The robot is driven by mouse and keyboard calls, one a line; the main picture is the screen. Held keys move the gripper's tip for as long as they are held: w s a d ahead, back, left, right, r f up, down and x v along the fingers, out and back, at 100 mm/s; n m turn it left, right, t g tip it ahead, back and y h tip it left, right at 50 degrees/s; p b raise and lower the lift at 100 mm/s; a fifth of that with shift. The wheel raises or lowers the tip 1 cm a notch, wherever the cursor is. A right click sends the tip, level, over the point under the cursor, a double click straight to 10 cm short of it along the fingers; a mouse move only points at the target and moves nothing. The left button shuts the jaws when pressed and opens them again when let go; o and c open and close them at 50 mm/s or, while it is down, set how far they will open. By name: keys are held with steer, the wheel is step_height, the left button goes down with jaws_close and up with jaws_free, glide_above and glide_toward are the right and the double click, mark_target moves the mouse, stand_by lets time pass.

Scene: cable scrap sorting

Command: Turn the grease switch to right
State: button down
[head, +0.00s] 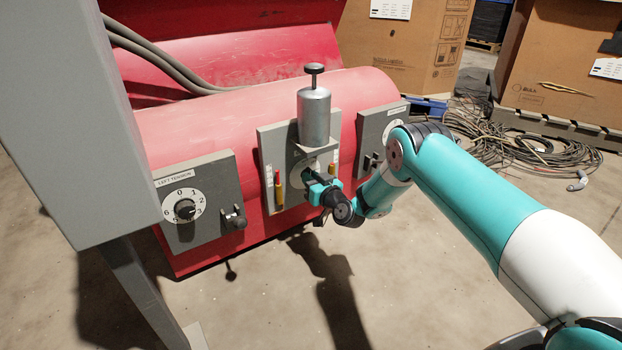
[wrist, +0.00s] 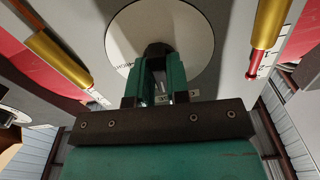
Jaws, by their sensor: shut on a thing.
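The grease switch is a dark knob (wrist: 157,49) on a round pale dial (wrist: 190,30) in the wrist view. In the head view the dial (head: 300,168) sits on the middle grey panel, below a silver grease cylinder (head: 314,118). My gripper (wrist: 155,72) is shut on the knob, its two green fingers on either side of it. In the head view my gripper (head: 309,179) reaches the dial from the lower right and hides the knob. Most of the dial lettering is hidden, so I cannot tell which setting the knob points to.
Brass-coloured indicators (head: 279,192) flank the dial closely. The left tension panel (head: 197,200) has a numbered dial and a small lever. Another grey panel (head: 371,133) is at right, partly behind my arm. A grey cabinet (head: 60,100) stands at left. Cables (head: 480,140) lie on the floor.

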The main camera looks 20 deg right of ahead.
steer(key=shift+f+m+p, duration=0.15)
steer(key=shift+m+p, duration=0.9)
steer(key=shift+m, duration=7.15)
steer(key=c, duration=1.1)
jaws_free()
